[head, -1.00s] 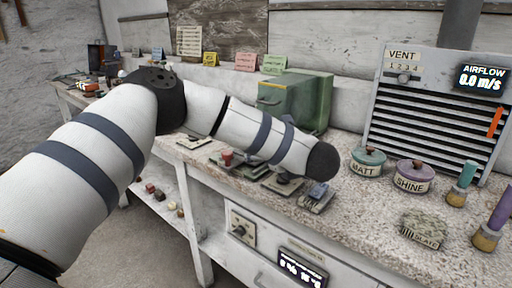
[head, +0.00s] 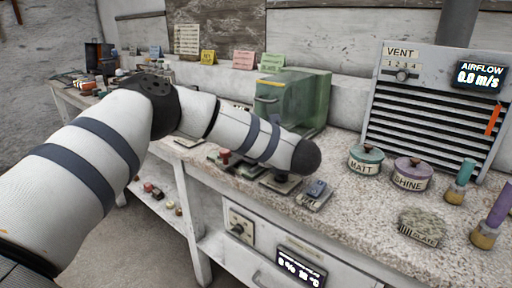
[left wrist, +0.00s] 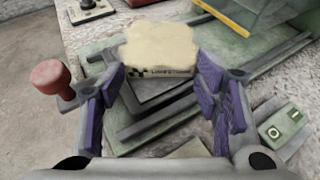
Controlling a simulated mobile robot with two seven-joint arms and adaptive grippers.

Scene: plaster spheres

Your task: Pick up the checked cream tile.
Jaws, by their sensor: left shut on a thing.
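The checked cream tile (left wrist: 158,45) is in the left wrist view, a rough-edged cream slab with a small black check and a printed label along its near edge. My left gripper (left wrist: 160,70) has its purple fingers on either side of the tile and is shut on it. Below the tile is a grey-green metal device with a dark square plate (left wrist: 165,88). In the head view my left arm hides the gripper and the tile. My right gripper is in neither view.
A red knob (left wrist: 50,76) stands left of the fingers, and a small green switch box (left wrist: 283,128) lies to the right. In the head view a green cabinet (head: 300,100) stands behind my arm. MATT (head: 366,159) and SHINE (head: 411,174) pots sit to the right.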

